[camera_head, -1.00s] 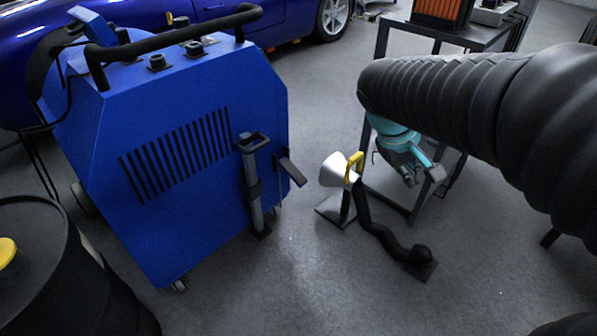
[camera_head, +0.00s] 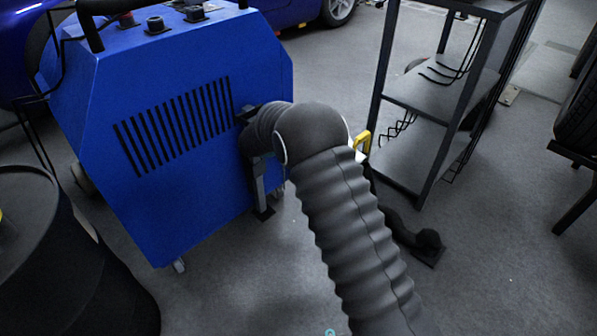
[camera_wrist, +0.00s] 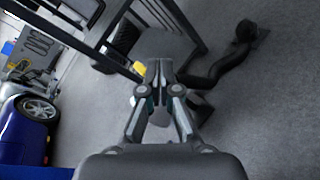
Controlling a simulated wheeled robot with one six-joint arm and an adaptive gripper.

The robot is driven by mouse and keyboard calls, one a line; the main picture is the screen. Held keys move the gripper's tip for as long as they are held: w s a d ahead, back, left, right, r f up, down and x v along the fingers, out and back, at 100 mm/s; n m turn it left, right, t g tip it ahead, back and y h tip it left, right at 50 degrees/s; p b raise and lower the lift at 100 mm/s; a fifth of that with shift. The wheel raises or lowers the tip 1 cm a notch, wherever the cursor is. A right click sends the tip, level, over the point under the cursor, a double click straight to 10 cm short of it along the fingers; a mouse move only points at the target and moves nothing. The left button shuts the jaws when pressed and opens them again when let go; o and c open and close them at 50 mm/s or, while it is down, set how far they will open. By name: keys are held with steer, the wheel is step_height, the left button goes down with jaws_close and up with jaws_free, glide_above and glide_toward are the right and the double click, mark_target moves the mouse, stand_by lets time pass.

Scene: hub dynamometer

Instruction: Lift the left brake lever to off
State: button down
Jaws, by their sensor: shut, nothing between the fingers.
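The blue dynamometer cabinet (camera_head: 190,180) stands at left in the head view. A post (camera_head: 262,205) stands at its right edge, with its upper part covered by my arm. The short dark lever seen beside this post earlier is now hidden behind my arm. I cannot tell for certain which part is the left brake lever. My gripper (camera_wrist: 159,68) is shut and empty in the wrist view. It is above the floor, near the yellow handle (camera_wrist: 139,68). In the head view my arm hides the gripper.
A black drum (camera_head: 60,260) is at lower left. Grey floor (camera_head: 500,240) is open at right.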

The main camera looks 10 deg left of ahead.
steer(key=a+f+n+t+b, duration=0.1)
steer(key=a+f+n+t, duration=0.2)
steer(key=a+f, duration=0.5)
steer(key=a+f+n+t+b, duration=0.2)
steer(key=a+f+t, duration=0.3)
steer(key=a+f, duration=0.3)
step_height(320, 180, down, 4)
steer(key=shift+w+f+n+t+h, duration=0.25)
steer(key=shift+n+t+h, duration=0.05)
steer(key=shift+n, duration=0.6)
steer(key=x, duration=1)
